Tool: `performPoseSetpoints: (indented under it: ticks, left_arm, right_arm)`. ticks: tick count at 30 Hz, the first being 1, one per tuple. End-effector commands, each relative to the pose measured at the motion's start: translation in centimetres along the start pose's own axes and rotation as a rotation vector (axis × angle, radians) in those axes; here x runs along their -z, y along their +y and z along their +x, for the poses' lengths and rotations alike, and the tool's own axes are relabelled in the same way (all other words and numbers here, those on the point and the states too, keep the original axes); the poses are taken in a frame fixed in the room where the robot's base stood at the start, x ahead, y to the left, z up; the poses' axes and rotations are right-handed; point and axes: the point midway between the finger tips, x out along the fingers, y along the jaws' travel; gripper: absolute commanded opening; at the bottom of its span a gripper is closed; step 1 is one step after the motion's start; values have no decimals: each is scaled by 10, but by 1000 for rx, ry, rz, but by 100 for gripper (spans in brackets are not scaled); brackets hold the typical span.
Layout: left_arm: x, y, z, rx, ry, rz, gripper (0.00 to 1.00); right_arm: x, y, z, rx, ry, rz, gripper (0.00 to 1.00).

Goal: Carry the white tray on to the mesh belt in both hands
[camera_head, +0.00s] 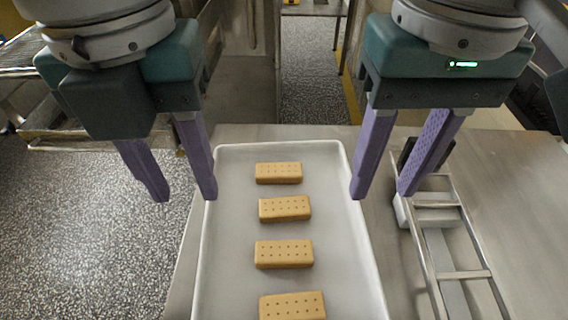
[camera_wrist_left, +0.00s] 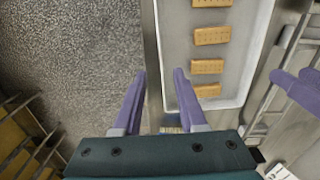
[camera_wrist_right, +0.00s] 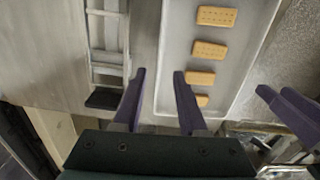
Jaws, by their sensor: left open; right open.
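The white tray (camera_head: 340,268) lies on a steel table with several tan biscuits (camera_head: 284,209) in a column down its middle. It also shows in the left wrist view (camera_wrist_left: 243,70) and the right wrist view (camera_wrist_right: 172,75). My left gripper (camera_head: 185,193) is open and empty above the tray's left rim, near its far end. My right gripper (camera_head: 381,192) is open and empty above the right rim, with one finger near the rim and the other out over the table. Whether any finger touches the rim cannot be told.
Speckled floor (camera_head: 90,220) is open on the left.

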Motion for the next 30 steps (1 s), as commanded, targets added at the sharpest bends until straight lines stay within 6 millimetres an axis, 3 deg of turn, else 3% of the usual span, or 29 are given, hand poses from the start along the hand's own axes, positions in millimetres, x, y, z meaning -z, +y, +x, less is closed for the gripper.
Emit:
performPoseSetpoints:
  ticks: [6, 13, 26, 30]
  left_arm:
    - [1, 0, 40, -2, 4, -2, 41]
    - [1, 0, 71, 0, 2, -2, 41]
    - [0, 0, 82, 0, 0, -1, 41]
    - [0, 0, 82, 0, 0, -1, 29]
  right_arm:
    - [-1, 1, 40, -3, -5, 2, 41]
    - [-1, 0, 72, -2, -3, 1, 41]
    - [0, 0, 82, 1, 0, -2, 41]
    - [0, 0, 82, 0, 0, -1, 29]
